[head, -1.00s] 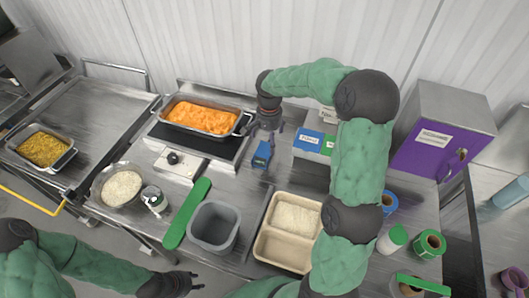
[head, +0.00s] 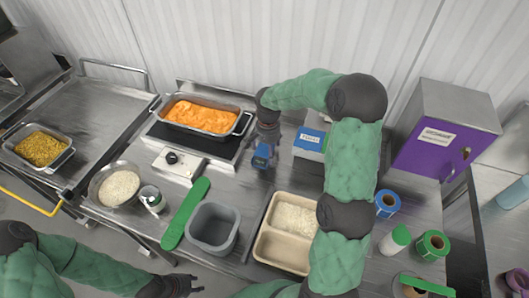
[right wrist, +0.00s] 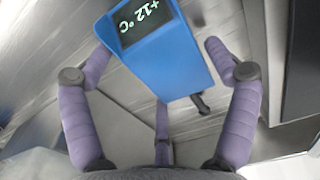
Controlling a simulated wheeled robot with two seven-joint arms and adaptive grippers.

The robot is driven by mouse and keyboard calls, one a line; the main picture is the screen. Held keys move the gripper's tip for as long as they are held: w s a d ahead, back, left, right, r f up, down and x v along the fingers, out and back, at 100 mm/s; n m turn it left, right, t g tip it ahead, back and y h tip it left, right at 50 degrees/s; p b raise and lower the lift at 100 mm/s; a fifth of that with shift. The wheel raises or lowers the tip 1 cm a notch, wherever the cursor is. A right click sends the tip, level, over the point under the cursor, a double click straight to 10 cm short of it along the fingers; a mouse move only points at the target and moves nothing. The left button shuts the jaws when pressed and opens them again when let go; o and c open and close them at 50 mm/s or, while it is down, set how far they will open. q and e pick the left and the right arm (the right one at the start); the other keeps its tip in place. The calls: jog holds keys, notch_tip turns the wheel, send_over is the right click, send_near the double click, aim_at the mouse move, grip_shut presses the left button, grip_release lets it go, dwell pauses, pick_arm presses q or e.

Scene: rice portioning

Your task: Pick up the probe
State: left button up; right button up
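The probe is a blue handheld thermometer (head: 262,161) on the steel counter, right of the hot plate. In the right wrist view the probe (right wrist: 170,55) shows a dark display reading +12 °C and a black tip piece. My right gripper (head: 266,143) is directly over it from behind. In the right wrist view the fingers of this gripper (right wrist: 160,50) are spread on either side of the blue body, with gaps visible. My left gripper (head: 196,284) is low in the head view, away from the probe, with its fingers apart and empty.
A pan of orange food (head: 243,123) sits on the hot plate (head: 212,148). A grey bin (head: 213,246), a green spatula (head: 185,215) and a divided tray (head: 278,252) are nearer. Bare counter lies around the probe.

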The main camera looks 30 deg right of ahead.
jog(key=c, duration=0.5)
pick_arm(q)
jog(key=shift+r, duration=0.1)
